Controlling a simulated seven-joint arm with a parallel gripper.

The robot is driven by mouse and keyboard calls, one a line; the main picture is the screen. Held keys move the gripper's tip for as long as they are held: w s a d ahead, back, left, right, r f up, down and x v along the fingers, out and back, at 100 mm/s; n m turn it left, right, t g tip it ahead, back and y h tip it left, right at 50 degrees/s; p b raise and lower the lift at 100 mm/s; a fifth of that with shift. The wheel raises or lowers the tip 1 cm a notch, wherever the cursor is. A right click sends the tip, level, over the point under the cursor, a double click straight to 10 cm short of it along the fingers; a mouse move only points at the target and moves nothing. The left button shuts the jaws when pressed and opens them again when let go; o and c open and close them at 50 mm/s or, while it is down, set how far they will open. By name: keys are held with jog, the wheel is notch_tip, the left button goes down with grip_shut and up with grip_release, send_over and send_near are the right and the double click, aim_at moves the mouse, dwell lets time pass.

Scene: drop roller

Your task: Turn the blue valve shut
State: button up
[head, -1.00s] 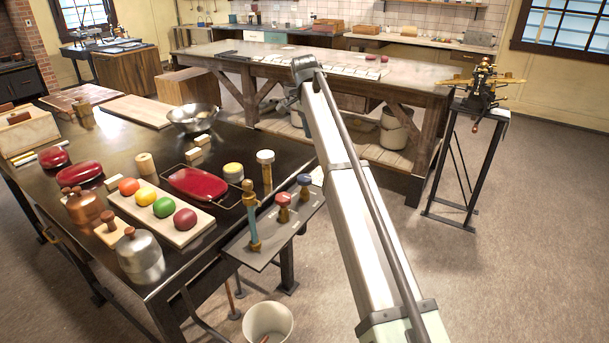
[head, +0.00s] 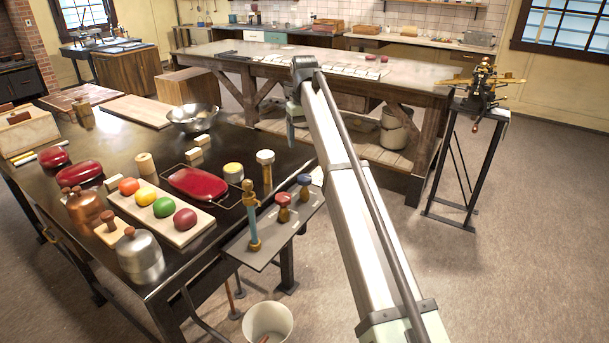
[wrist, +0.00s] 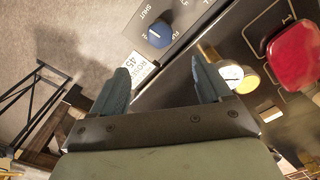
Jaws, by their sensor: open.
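The blue valve (head: 304,180) is a round knob on a grey panel (head: 262,252) at the table's right edge. It also shows in the wrist view (wrist: 160,33), near the top, with a pale pointer mark on it and the word SHUT printed beside it. My gripper (wrist: 160,72) is open and empty, its two dark fingers apart, and the knob shows beyond the gap between them, not touched. In the head view my gripper's blue-grey finger (head: 291,132) shows behind the table's far right corner, partly hidden by my arm.
A red valve (head: 283,208) and a brass tap on a blue post (head: 252,220) stand on the same panel. A white-topped wooden post (head: 265,165), a yellow jar (head: 233,173) and a red dish (head: 198,183) are close by. A bucket (head: 268,322) stands on the floor below.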

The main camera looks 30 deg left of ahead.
aim_at(304, 176)
notch_tip(304, 176, down, 14)
jog(key=shift+r, duration=0.2)
dwell(0.4)
jog(key=c, duration=1)
